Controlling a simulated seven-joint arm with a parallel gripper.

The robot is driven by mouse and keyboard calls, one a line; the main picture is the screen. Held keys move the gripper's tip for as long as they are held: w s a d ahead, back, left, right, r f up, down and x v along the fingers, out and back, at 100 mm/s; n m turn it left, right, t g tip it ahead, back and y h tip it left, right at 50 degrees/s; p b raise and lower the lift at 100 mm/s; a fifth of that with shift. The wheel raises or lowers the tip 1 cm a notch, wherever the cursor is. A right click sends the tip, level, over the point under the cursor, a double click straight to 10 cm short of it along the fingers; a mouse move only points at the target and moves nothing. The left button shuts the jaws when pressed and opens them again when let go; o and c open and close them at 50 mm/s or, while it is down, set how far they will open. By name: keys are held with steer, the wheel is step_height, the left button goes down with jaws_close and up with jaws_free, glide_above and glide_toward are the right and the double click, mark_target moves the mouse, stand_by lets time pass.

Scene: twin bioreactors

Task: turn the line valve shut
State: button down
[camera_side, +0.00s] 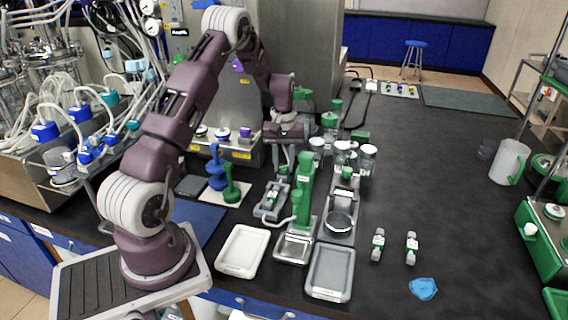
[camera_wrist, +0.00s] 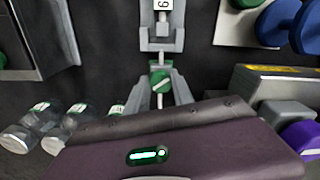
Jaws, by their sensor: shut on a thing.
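The line valve shows in the wrist view as a small round green knob (camera_wrist: 160,79) with a pale diagonal bar across its top. My gripper (camera_wrist: 163,90) is shut on this knob, with a grey finger on each side. A grey bracket (camera_wrist: 161,42) with a numbered white tag lies just beyond the knob. In the side view my gripper (camera_side: 289,164) points down behind the grey clamp-like fixture (camera_side: 270,207). The knob is too small and hidden there to make out, and the fingers cover part of it in the wrist view.
A green upright stand (camera_side: 304,200) is close to the right of my gripper. Clear jars (camera_side: 368,158) stand farther right, and blue (camera_side: 216,170) and green (camera_side: 231,188) dumbbell-shaped pieces stand left. A white tray (camera_side: 242,251) lies in front.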

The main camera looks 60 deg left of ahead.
mark_target(283, 167)
steer(key=m, duration=0.3)
steer(key=shift+m, duration=0.3)
steer(key=shift+s+m, duration=0.1)
steer(key=shift+m, duration=1.8)
steer(key=shift+a, duration=0.1)
steer(key=c, duration=1.1)
jaws_free()
step_height(283, 167, up, 7)
steer(key=shift+r, duration=0.1)
